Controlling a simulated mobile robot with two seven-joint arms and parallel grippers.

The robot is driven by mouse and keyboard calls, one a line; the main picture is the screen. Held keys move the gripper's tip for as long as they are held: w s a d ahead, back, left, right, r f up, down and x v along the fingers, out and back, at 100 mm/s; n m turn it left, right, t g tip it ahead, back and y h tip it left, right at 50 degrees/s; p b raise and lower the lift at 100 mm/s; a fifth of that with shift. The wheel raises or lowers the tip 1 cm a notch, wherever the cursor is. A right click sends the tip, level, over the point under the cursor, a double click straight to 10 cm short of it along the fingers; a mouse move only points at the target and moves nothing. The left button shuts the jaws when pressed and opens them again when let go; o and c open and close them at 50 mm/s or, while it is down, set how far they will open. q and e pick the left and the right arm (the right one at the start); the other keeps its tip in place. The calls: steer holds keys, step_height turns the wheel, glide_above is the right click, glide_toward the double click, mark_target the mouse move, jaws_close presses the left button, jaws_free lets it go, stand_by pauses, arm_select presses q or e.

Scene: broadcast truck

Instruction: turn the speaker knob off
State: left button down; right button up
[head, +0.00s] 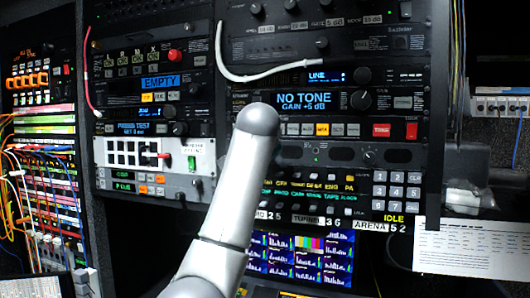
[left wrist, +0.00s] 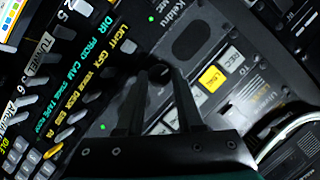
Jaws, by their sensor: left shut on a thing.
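The speaker knob (left wrist: 158,72) is small, round and dark, on a grey panel with a dark oval grille, in the left wrist view. My left gripper (left wrist: 160,74) has its two dark fingers closed around this knob. In the head view my pale left arm rises through the middle and hides the gripper and the knob. My right gripper is in neither view.
A lit "NO TONE" display (head: 304,102) and a row of buttons sit above the panel. Another small knob (head: 370,155) is at its right. A keypad (head: 398,190) and monitor screens (head: 300,258) lie below. A white cable (head: 262,75) hangs in front of the rack.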

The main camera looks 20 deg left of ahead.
arm_select(q)
steer(key=n+h, duration=0.1)
steer(key=n, duration=0.1)
steer(key=n+h, duration=0.2)
steer(key=n, duration=0.1)
steer(key=n+h, duration=0.2)
steer(key=shift+a+g, duration=0.35)
steer(key=shift+g, duration=0.05)
steer(key=shift+n, duration=0.3)
stand_by(0.4)
steer(key=c, duration=0.5)
jaws_free()
steer(key=shift+c, duration=0.2)
